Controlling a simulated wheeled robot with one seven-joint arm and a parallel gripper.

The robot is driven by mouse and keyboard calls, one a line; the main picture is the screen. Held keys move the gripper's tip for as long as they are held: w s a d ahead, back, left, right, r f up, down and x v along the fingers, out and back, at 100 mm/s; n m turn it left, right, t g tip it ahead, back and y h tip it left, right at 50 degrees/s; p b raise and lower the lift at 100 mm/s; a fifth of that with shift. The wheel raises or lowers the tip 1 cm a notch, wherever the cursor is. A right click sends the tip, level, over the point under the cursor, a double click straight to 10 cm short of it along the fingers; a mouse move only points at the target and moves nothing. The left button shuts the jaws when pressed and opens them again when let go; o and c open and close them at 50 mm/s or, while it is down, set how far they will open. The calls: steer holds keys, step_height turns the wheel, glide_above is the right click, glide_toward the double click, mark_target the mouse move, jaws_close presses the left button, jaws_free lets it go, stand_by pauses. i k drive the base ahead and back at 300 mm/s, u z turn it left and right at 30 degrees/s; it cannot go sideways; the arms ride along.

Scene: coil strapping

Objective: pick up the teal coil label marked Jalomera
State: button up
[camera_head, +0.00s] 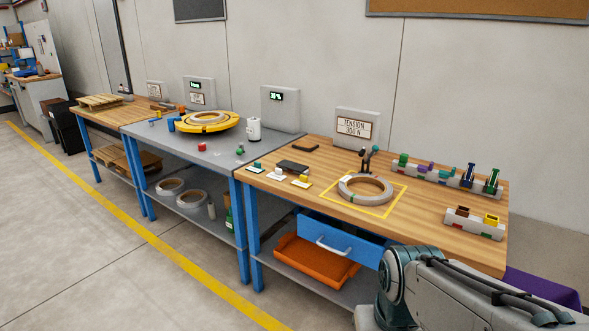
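Small tags lie in a row near the left end of the wooden bench top. The leftmost is a teal tag (255,167) on a pale base, close to the bench's front edge. A white tag (276,174) and a yellow tag (301,181) lie to its right. Any lettering on them is too small to read, so I cannot confirm the name Jalomera. My arm shows at the bottom right, apart from the tags. My gripper is out of view.
A pale coil (347,190) lies inside a yellow square right of the tags. A dark flat block (293,167) sits just behind them. Racks (435,175) of coloured pieces stand at the right. An orange tray (300,262) sits below an open blue drawer (338,240).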

mark_target(256, 168)
steer(key=u, duration=0.05)
steer(key=i, duration=1.25)
steer(key=z, duration=0.25)
